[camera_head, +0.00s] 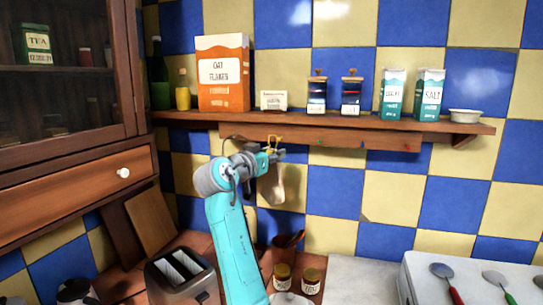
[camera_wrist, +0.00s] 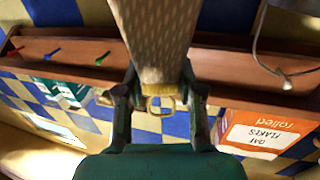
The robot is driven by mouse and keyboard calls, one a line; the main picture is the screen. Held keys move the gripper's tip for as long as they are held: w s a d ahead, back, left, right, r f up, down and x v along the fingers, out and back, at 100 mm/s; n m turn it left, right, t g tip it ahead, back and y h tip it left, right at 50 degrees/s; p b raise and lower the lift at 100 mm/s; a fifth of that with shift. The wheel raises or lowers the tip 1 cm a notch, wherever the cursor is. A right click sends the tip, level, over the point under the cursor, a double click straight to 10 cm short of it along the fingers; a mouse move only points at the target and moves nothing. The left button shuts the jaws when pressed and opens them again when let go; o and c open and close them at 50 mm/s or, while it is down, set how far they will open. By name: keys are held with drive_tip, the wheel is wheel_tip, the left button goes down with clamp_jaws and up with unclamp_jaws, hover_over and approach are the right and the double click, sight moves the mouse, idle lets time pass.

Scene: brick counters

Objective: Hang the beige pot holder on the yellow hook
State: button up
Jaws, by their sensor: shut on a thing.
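The beige pot holder (camera_head: 274,187) hangs down from my gripper (camera_head: 270,160), in front of the tiled wall just below the shelf. My gripper is shut on its top end. In the wrist view the woven pot holder (camera_wrist: 158,40) runs from between the fingers (camera_wrist: 160,90) to the top edge. A small yellowish ring-like shape (camera_wrist: 160,104) shows between the fingers. In the head view a small yellow shape, seemingly the yellow hook (camera_head: 274,142), shows at the rail just above my gripper. I cannot tell whether the pot holder's loop is touching or around the hook.
The wooden rail (camera_head: 300,135) under the shelf carries a green hook (camera_head: 320,143) and a red hook (camera_head: 365,147); a blue hook (camera_wrist: 52,55) shows between them in the wrist view. An oat flakes box (camera_head: 223,75) stands above. A toaster (camera_head: 182,275) and jars (camera_head: 311,281) stand below.

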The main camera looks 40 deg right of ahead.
drive_tip(key=w+d+f, duration=0.1)
drive_tip(key=w+d, duration=0.4)
drive_tip(key=d, duration=0.1)
drive_tip(key=shift+d+f, duration=0.25)
idle(0.9)
idle(0.3)
idle(0.4)
drive_tip(key=o, duration=1.2)
drive_tip(key=shift+c, duration=0.2)
drive_tip(key=v, duration=1.2)
